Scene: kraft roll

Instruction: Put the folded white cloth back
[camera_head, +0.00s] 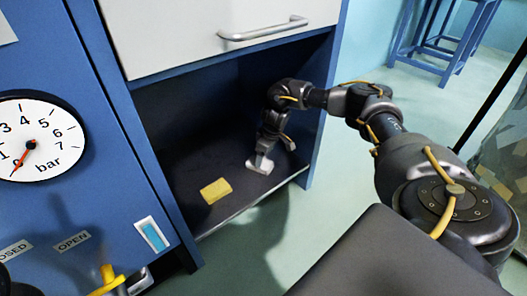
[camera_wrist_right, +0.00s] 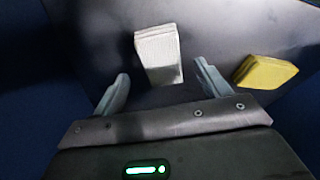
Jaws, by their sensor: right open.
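The folded white cloth (camera_head: 261,166) lies on the dark floor of the open lower compartment, close to its front edge. In the right wrist view the cloth (camera_wrist_right: 158,52) lies ahead of the gripper, with its near end around the gap between the fingertips. My right gripper (camera_wrist_right: 163,76) is open, with one finger on each side of that gap and nothing gripped. In the head view my right gripper (camera_head: 270,152) reaches down inside the compartment at the cloth and partly covers it. I cannot tell whether the fingers touch the cloth.
A yellow folded cloth or sponge (camera_head: 216,190) lies left of the white cloth; it also shows in the right wrist view (camera_wrist_right: 264,72). A white drawer front (camera_head: 210,35) with a metal handle hangs above the opening. A blue panel with a gauge (camera_head: 38,138) stands left.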

